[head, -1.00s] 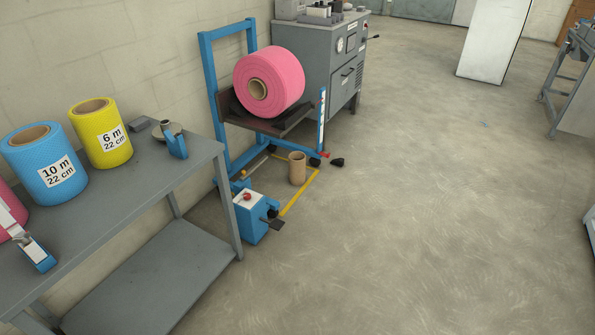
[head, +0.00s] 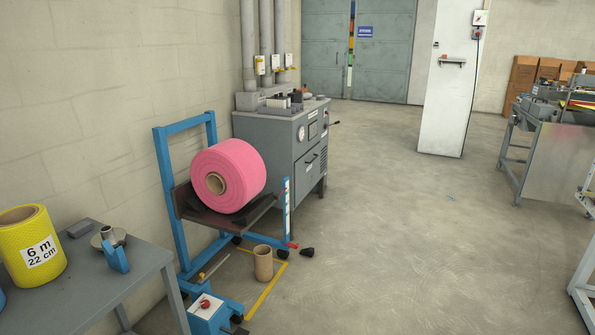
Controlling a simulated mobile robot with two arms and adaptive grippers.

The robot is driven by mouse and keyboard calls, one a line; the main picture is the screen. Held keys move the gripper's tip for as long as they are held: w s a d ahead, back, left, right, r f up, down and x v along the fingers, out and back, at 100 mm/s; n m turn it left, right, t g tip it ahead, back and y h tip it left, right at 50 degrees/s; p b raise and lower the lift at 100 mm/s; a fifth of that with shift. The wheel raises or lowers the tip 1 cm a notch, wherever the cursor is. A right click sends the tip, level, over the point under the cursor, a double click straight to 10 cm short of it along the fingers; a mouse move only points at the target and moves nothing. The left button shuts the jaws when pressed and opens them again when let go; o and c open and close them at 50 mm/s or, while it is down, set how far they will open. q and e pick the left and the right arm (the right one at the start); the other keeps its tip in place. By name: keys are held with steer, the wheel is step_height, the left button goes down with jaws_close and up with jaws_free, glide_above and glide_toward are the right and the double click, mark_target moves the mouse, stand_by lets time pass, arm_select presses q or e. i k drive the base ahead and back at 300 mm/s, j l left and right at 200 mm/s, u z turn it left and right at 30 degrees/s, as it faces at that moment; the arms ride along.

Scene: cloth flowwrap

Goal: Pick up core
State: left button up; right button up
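A brown cardboard core (head: 263,263) stands upright on the floor, inside a yellow floor marking, in front of the blue lift stand. A large pink roll (head: 236,177) lies on the stand's dark cradle, and its own brown core (head: 215,183) shows at the near end. Neither of my grippers is in view.
The blue lift stand (head: 165,190) has a blue pedal box (head: 208,316) at its front. A grey table (head: 95,295) with a yellow roll (head: 33,246) is at lower left. A grey machine cabinet (head: 312,160) stands behind. The floor (head: 400,250) to the right is open.

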mark_target(263, 252)
steer(key=i+l+z, duration=0.2)
steer(key=i, duration=0.75)
steer(key=i+l+z, duration=0.2)
steer(key=i, duration=0.7)
steer(key=j, duration=0.1)
